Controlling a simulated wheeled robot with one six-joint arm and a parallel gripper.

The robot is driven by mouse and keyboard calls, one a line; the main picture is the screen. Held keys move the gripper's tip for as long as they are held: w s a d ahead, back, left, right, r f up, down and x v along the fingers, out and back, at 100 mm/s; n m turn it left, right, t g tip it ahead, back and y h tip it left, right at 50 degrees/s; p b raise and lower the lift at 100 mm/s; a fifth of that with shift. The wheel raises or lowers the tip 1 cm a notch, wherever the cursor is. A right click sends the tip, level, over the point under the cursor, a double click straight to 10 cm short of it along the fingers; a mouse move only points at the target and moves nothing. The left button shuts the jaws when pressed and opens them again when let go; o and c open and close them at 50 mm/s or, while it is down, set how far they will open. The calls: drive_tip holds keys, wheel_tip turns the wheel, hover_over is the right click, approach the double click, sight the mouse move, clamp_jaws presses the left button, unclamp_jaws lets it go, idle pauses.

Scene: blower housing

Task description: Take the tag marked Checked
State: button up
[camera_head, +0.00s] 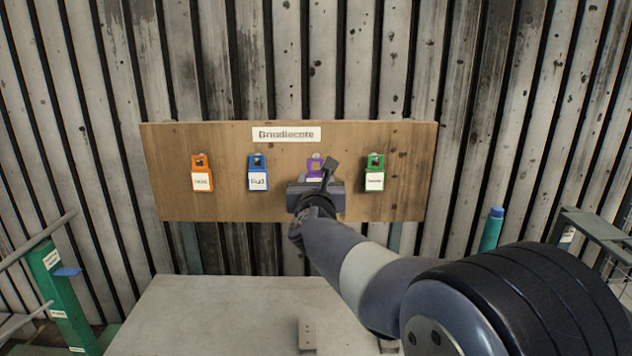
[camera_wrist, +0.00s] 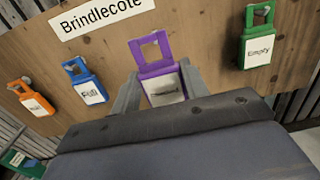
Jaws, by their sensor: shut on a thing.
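Four lock-shaped tags hang in a row on a wooden board: orange (camera_head: 202,178), blue (camera_head: 257,179), purple (camera_head: 311,177) and green (camera_head: 374,181). In the wrist view the blue tag (camera_wrist: 87,82) reads "Full" and the green tag (camera_wrist: 256,52) reads "Empty". The orange tag's (camera_wrist: 34,98) label is too small to read. The purple tag (camera_wrist: 156,70) has a white label whose writing I cannot read. My gripper (camera_wrist: 158,84) is shut on the purple tag, one finger on each side. In the head view my gripper (camera_head: 317,186) hides the tag's lower part.
The wooden board (camera_head: 230,208) bears a "Brindlecote" sign (camera_head: 286,134) and is fixed to a ribbed metal wall. A grey flat surface (camera_head: 220,310) lies below it. A green post (camera_head: 65,295) stands at left, and a teal post (camera_head: 492,230) at right.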

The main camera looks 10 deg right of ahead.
drive_tip(key=s+a, duration=0.1)
drive_tip(key=s, duration=0.7)
drive_tip(key=shift+a+b, duration=0.3)
drive_tip(key=shift+b, duration=0.15)
drive_tip(key=shift+r, duration=0.1)
